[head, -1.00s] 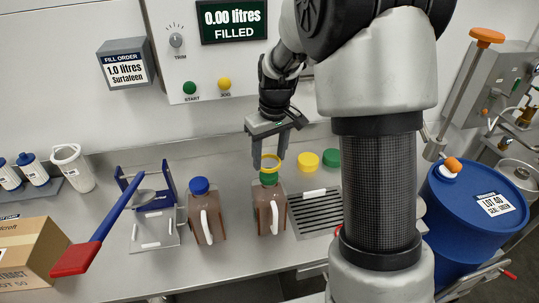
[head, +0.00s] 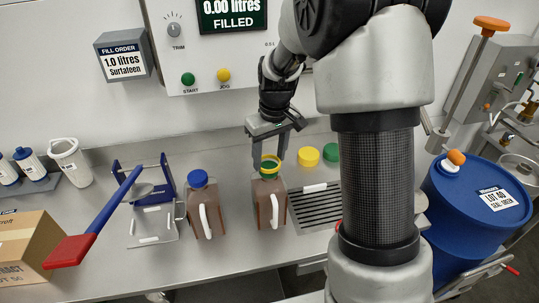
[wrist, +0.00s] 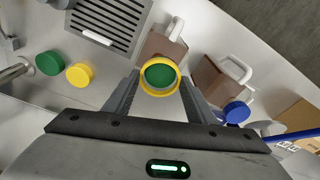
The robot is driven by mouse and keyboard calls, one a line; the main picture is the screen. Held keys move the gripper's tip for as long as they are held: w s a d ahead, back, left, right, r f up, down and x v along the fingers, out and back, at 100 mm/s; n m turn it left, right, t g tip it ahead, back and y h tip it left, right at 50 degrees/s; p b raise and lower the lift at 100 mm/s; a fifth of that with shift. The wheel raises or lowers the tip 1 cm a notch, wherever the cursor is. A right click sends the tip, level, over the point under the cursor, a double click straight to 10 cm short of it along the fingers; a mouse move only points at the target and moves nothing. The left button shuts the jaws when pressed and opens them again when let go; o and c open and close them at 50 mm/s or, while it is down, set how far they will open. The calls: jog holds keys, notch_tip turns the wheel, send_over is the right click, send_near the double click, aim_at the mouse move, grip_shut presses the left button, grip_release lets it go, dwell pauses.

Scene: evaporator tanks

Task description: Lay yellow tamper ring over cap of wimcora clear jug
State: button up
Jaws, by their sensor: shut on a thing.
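My gripper (head: 268,157) is shut on the yellow tamper ring (head: 279,162), one finger on each side of it. The gripper points down over a brown-looking jug (head: 269,206) with a green cap (head: 269,171) and a white handle. In the wrist view the ring (wrist: 160,95) encircles the green cap (wrist: 159,75), with the cap showing through its middle. In the head view the ring is at or just above the cap top; I cannot tell if they touch. A second brown-looking jug (head: 205,214) with a blue cap (head: 198,179) stands to the left. No jug name is readable.
A yellow cap (head: 308,156) and a green cap (head: 332,153) lie right of the jug, behind a drain grille (head: 315,205). A blue stand (head: 148,180), a red-and-blue tool (head: 95,230) and a cardboard box (head: 30,240) are left. A blue drum (head: 478,215) stands right.

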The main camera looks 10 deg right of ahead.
jog(key=shift+f, duration=0.45)
jog(key=o, duration=1.1)
jog(key=shift+r, duration=0.2)
notch_tip(320, 180, up, 7)
jog(key=p, duration=0.4)
jog(key=shift+f+p, duration=0.15)
jog(key=shift+p, duration=0.2)
jog(key=s+r+m+t+p, duration=0.2)
jog(key=s+r, duration=1)
jog(key=r, duration=0.3)
jog(key=s+r+m+t+p, duration=0.1)
jog(key=s+r, duration=0.3)
jog(key=s, duration=0.8)
jog(key=shift+s+m+t+p, duration=0.35)
jog(key=shift+m+t+p, duration=0.1)
jog(key=shift+t, duration=0.15)
